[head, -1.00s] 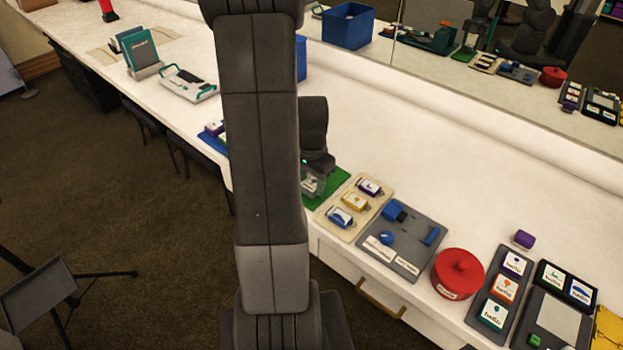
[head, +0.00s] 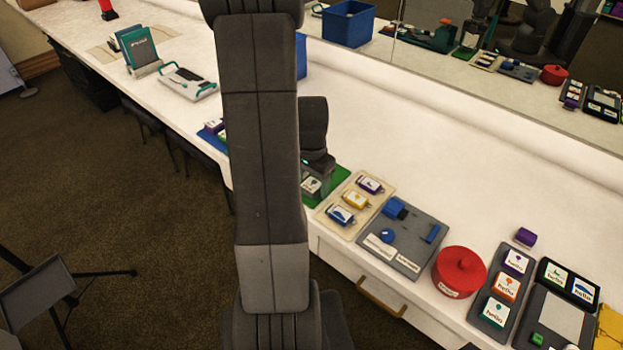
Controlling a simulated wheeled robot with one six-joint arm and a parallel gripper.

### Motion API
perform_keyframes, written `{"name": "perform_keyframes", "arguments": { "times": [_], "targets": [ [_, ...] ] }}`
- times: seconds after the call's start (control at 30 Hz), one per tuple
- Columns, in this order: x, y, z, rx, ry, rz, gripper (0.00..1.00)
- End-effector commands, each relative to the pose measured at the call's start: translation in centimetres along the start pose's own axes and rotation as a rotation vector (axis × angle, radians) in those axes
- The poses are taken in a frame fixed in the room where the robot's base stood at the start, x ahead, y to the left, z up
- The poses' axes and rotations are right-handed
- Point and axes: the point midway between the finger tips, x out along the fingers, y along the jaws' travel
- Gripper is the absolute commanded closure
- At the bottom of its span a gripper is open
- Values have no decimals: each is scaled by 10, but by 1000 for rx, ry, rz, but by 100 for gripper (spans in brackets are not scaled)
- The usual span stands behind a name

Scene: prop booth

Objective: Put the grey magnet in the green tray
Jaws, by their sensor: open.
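The green tray (head: 340,179) lies on the white counter, left of the cream board, and is partly hidden behind my arm. A small block with a white printed face, apparently the grey magnet (head: 311,185), rests in the tray, just below my gripper. My gripper (head: 318,171) is open above the tray, with its fingers pointing down. It looks clear of the block, though my arm hides part of this spot.
Right of the tray are the cream board (head: 331,211) with several magnets, a grey board (head: 408,233) with blue pieces, a red lidded pot (head: 459,272) and a dark board of magnets (head: 521,282). A mirror lines the back. The counter behind the boards is clear.

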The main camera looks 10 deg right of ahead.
Motion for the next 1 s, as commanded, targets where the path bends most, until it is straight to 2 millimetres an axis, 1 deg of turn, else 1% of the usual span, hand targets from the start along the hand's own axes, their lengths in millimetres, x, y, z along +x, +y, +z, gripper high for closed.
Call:
{"name": "perform_keyframes", "arguments": {
  "times": [0.13,0.27,0.5,0.6,0.7,0.83,1.0],
  "targets": [
    [-8,-1,-1,0,3,-2,30],
    [-27,-1,-1,0,4,-4,30],
    [-81,-1,-1,0,5,-5,30],
    [-102,-1,-1,0,5,-4,30],
    [-119,0,-1,0,3,-3,30],
    [-132,0,0,0,2,-2,30],
    [-138,0,0,0,0,0,30]
  ]
}}
